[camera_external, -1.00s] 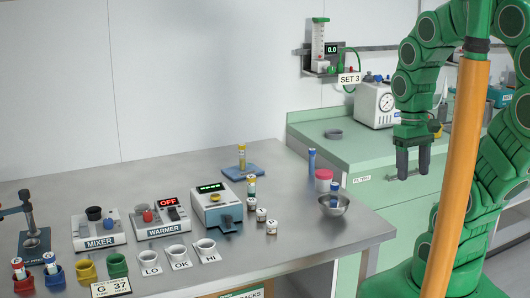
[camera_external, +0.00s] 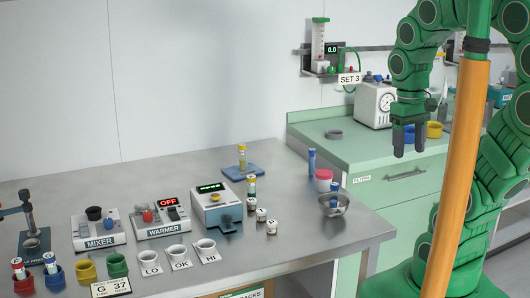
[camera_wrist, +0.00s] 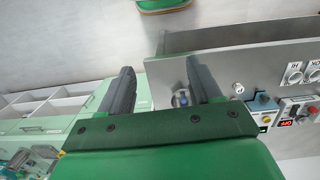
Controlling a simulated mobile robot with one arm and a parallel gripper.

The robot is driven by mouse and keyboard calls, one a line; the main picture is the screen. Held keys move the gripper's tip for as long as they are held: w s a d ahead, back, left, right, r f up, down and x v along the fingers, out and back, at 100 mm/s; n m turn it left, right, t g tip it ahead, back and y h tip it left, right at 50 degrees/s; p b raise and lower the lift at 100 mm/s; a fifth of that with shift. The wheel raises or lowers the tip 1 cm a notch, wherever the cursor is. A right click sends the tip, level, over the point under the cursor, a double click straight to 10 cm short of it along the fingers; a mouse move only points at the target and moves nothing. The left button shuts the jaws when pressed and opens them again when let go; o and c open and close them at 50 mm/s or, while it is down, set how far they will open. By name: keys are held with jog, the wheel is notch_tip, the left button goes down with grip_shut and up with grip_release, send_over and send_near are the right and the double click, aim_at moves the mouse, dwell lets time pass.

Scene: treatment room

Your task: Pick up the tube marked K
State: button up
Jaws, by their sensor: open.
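No letter K is readable on any tube. A blue-capped tube (camera_external: 334,195) leans in a metal bowl (camera_external: 343,208) near the bench's right end; another blue-capped tube (camera_external: 312,161) stands behind it. Tubes also stand in the red cup (camera_external: 24,284) and blue cup (camera_external: 54,278). My gripper (camera_external: 409,143) is open and empty, above and right of the bowl. The wrist view shows the bowl (camera_wrist: 181,100) beyond my spread fingers (camera_wrist: 160,78).
A pink-lidded jar (camera_external: 323,175) stands behind the bowl. Several small vials, the mixer (camera_external: 99,231), the warmer (camera_external: 161,222) and white cups fill the left and middle bench. A green cabinet (camera_external: 392,192) stands behind, right. The bench's front right is clear.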

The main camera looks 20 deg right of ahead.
jog(key=w+f+n+t, duration=0.2)
jog(key=w+t, duration=0.2)
jog(key=w, duration=1.3)
notch_tip(320, 180, up, 2)
jog(key=n+t+y, duration=0.5)
jog(key=t+y, duration=0.3)
send_over(254, 178)
jog(key=s+d, duration=0.3)
jog(key=f, duration=2.3)
jog(key=shift+s+a+f, duration=0.15)
jog(key=shift+a+f, duration=0.05)
jog(key=shift+a, duration=0.1)
jog(key=shift+x, duration=3.95)
jog(key=shift+d, duration=0.25)
jog(key=c, duration=1)
